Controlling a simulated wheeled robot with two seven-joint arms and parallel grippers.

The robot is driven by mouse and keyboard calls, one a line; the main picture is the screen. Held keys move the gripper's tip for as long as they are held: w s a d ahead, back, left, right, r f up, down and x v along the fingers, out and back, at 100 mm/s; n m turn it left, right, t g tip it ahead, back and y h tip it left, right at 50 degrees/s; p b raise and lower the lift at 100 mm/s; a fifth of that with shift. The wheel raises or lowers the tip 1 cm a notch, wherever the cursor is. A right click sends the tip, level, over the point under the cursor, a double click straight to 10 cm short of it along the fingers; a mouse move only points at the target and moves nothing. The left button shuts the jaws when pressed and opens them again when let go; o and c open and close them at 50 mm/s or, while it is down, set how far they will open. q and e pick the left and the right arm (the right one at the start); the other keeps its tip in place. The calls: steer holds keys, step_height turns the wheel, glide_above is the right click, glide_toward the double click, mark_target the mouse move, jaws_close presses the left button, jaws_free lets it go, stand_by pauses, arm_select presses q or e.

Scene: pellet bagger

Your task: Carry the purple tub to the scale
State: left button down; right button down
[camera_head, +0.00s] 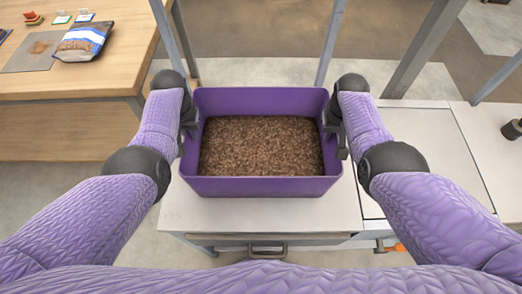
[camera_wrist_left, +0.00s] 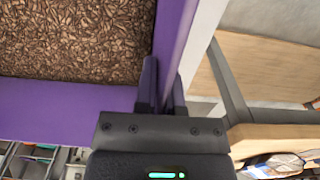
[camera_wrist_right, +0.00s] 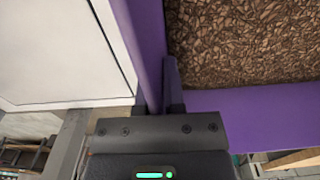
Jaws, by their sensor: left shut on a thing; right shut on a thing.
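The purple tub (camera_head: 262,186) is in the middle of the head view, full of brown pellets (camera_head: 262,146). It looks level, over or on a pale worktop; I cannot tell whether it touches it. My left gripper (camera_head: 190,122) is shut on the tub's left wall, and the left wrist view shows its fingers (camera_wrist_left: 163,92) on both sides of that wall. My right gripper (camera_head: 334,128) is shut on the right wall, and its fingers (camera_wrist_right: 163,90) straddle it in the right wrist view. I cannot make out a scale for sure.
The pale worktop (camera_head: 200,215) has a drawer handle (camera_head: 267,250) at its front. A square flat plate (camera_head: 425,150) lies to the right, bare where seen. Grey frame posts (camera_head: 330,40) rise behind. A wooden table (camera_head: 110,70) at left holds a bag (camera_head: 83,41).

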steer(key=shift+r, duration=0.1)
stand_by(0.5)
